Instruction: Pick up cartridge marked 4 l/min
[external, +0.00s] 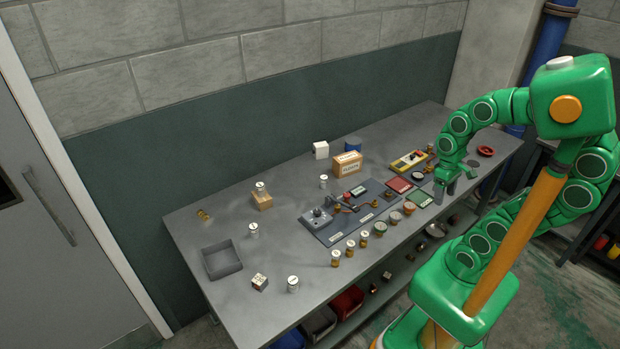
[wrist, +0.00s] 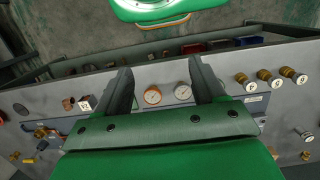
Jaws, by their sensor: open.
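Several small brass cartridges with white tops stand along the front edge of the bench, one of them (external: 335,258). In the wrist view, brass cartridges with white tops (wrist: 263,76) stand to the right of my jaws. Taller white-topped pieces (external: 253,230) stand further left on the bench.
A grey tray (external: 222,260) sits at the bench's left end. A dark mat with a valve fixture (external: 318,218) lies mid-bench. A cardboard box (external: 347,163), a yellow case (external: 408,161), and red and green cards (external: 398,185) lie behind or near the gripper. Bins (external: 348,302) fill the lower shelf.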

